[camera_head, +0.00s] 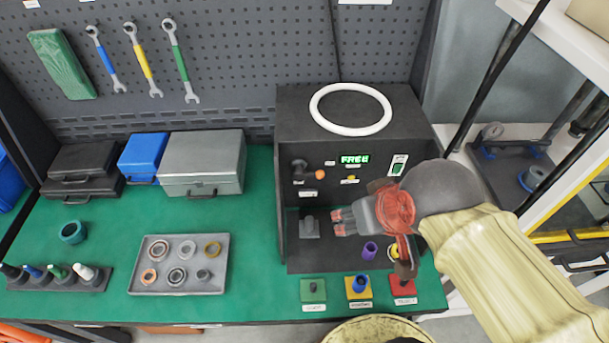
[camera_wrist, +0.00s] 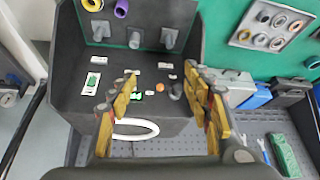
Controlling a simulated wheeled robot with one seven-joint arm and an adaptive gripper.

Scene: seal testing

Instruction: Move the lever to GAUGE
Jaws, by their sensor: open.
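The dark test machine (camera_head: 350,100) stands on the green bench. Its lever (camera_head: 300,167) is at the left of the front panel, with its orange knob (camera_head: 320,174) pointing right. In the wrist view the panel is inverted, and the orange knob (camera_wrist: 160,86) shows between my fingers. The green display (camera_head: 355,159) reads FREE. Small labels around the lever are too small to read. My gripper (camera_head: 338,222) is open and empty, in front of the machine, below and right of the lever, apart from it. Both fingers also show in the wrist view (camera_wrist: 160,74).
A green switch (camera_head: 398,166) is at the panel's right. A grey fixture (camera_head: 309,227) and a purple ring (camera_head: 370,250) sit in the machine's lower bay. A white ring (camera_head: 350,108) lies on top. A tray of seals (camera_head: 178,289) and a silver case (camera_head: 203,163) are to the left.

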